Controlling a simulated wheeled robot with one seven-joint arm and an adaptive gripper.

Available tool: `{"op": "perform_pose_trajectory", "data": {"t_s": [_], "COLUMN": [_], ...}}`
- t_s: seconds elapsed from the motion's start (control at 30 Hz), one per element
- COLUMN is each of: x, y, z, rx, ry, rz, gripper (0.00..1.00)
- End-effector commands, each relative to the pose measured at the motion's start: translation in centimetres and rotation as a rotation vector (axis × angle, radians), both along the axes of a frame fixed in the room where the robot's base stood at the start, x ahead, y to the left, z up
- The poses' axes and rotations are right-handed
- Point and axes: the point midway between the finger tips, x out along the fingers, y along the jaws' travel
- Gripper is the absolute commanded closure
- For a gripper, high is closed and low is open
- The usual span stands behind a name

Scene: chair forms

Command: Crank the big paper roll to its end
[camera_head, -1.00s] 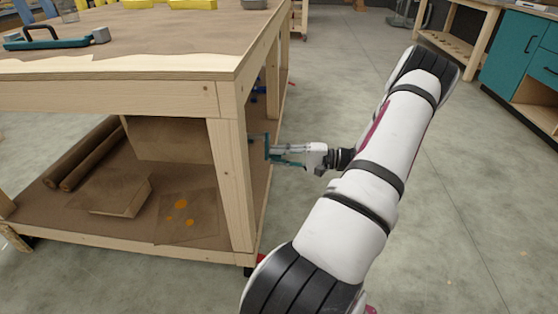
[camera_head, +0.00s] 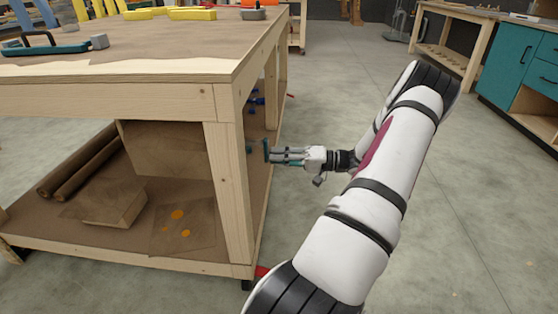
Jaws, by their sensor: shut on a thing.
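A teal crank (camera_head: 266,149) sits at the right side of the wooden workbench, beside its front corner leg. My gripper (camera_head: 272,152) reaches in from the right and is shut on the crank, with its fingers pointing left. Its fingers cover part of the crank handle. A broad brown paper surface (camera_head: 165,148) shows under the bench top, behind the front leg; it may be the big paper roll, but the leg and top hide much of it. I cannot tell how much paper is wound on it.
The workbench (camera_head: 226,185) has a lower shelf with two thin brown rolls (camera_head: 80,165), a flat brown package (camera_head: 105,207) and an orange-spotted sheet (camera_head: 182,228). Open concrete floor (camera_head: 480,220) lies to the right. Teal cabinets (camera_head: 515,60) stand at the back right.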

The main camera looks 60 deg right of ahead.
Motion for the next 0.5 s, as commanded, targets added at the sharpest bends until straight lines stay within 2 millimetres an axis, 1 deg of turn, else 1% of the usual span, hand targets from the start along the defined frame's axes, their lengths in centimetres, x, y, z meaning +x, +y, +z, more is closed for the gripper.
{"op": "perform_pose_trajectory", "data": {"t_s": [0.33,0.37,0.4,0.43,0.5], "x": [-0.07,-0.07,-0.07,-0.07,-0.06], "y": [0.01,0.02,0.02,0.01,0.00], "z": [-0.08,-0.08,-0.08,-0.07,-0.02], "rx": [-0.003,-0.003,-0.003,-0.002,-0.002], "ry": [0.001,0.001,0.001,0.000,0.000], "rz": [0.000,0.000,0.000,0.001,0.001], "gripper": [1.00,0.74,0.65,0.58,0.58]}}
